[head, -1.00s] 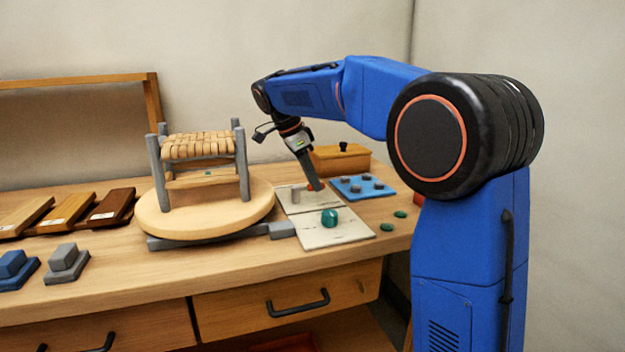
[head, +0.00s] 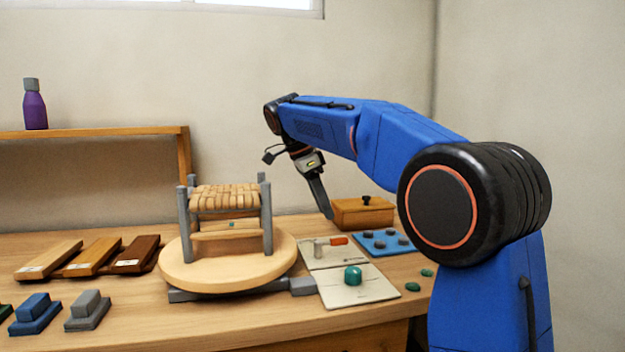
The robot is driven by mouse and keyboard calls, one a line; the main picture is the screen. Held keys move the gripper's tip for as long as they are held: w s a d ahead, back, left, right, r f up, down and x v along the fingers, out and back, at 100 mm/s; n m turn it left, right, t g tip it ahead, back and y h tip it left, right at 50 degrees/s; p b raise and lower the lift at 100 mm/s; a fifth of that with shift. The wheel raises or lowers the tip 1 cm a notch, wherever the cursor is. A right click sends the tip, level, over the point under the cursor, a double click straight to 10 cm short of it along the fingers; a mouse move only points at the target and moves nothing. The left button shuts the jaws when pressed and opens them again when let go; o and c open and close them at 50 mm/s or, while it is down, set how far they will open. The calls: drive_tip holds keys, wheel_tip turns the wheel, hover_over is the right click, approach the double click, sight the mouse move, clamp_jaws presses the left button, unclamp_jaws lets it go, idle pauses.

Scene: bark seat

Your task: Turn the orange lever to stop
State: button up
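The orange lever (head: 339,240) is on a pale square plate (head: 335,258) to the right of the stool. Its orange end points right, away from a short grey post (head: 318,249) on the same plate. My gripper (head: 328,213) points down above and slightly behind the lever, with a visible gap between them. Its dark fingers overlap into one shape, so their opening cannot be told. No marking for stop can be made out on the plate.
A stool with a woven seat (head: 225,197) stands on a round wooden turntable (head: 180,277). A second pale plate with a green knob (head: 353,276) lies in front of the lever. A blue plate (head: 374,236) and wooden box (head: 350,213) are close behind and right.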

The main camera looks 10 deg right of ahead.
drive_tip(key=v, duration=0.8)
drive_tip(key=shift+r, duration=0.1)
drive_tip(key=s+d+f+n+t+y, duration=0.1)
drive_tip(key=s+d+f+n, duration=0.4)
drive_tip(key=s, duration=0.4)
drive_tip(key=s+d+f+n+t+y, duration=0.1)
drive_tip(key=s+d+f+n, duration=0.2)
drive_tip(key=s+f+n, duration=0.5)
drive_tip(key=s+d+f+n+t+y, duration=0.1)
drive_tip(key=s+f+n, duration=0.4)
drive_tip(key=s+f, duration=1.5)
drive_tip(key=shift+s+d+f+t+y, duration=0.2)
drive_tip(key=shift+s+t+y, duration=0.15)
drive_tip(key=shift+t+y, duration=0.45)
